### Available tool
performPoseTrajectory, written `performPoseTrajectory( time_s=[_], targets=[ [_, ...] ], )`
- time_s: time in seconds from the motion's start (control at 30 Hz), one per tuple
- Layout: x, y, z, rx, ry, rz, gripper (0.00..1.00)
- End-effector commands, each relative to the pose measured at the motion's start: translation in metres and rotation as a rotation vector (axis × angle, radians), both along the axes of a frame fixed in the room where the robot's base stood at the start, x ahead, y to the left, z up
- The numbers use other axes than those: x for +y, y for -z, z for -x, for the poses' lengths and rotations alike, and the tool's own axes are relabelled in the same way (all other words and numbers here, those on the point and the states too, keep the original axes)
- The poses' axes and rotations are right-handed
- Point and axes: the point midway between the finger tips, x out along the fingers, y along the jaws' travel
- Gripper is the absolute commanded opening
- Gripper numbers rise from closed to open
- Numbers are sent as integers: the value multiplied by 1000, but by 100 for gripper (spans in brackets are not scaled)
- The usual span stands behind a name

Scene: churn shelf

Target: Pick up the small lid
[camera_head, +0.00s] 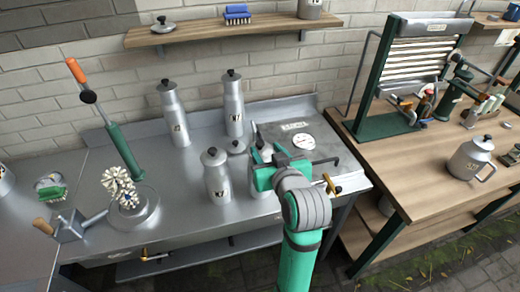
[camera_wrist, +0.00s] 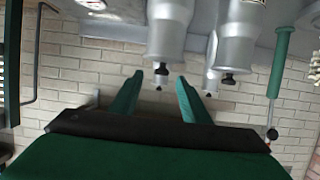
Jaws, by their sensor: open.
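A small grey lid with a dark knob (camera_head: 163,25) lies on the wall shelf at the upper left of the head view. Grey knobbed lids also top the metal churns, including a front churn (camera_head: 216,178) and a short one (camera_head: 237,147) behind it. My gripper (camera_head: 272,164) is over the right part of the steel counter, close to another churn with a black knob (camera_head: 261,144), which it partly hides. In the wrist view, my gripper (camera_wrist: 160,92) is open with nothing between its fingers. Two near churns (camera_wrist: 170,28) (camera_wrist: 240,30) hang upside down in that picture, beyond the fingertips.
The wooden shelf (camera_head: 230,28) also holds a blue brush (camera_head: 237,14) and a grey pot (camera_head: 309,9). Tall churns (camera_head: 233,105) (camera_head: 174,115) stand at the counter's back. A scale (camera_head: 303,141) is right of my gripper. A wooden bench (camera_head: 420,165) stands further right.

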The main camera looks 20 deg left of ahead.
Motion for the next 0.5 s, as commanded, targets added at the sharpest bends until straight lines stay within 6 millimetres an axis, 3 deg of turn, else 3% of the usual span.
performPoseTrajectory(
  time_s=[0.5],
  targets=[
    [31,15,-40,0,0,0,43]
  ],
)
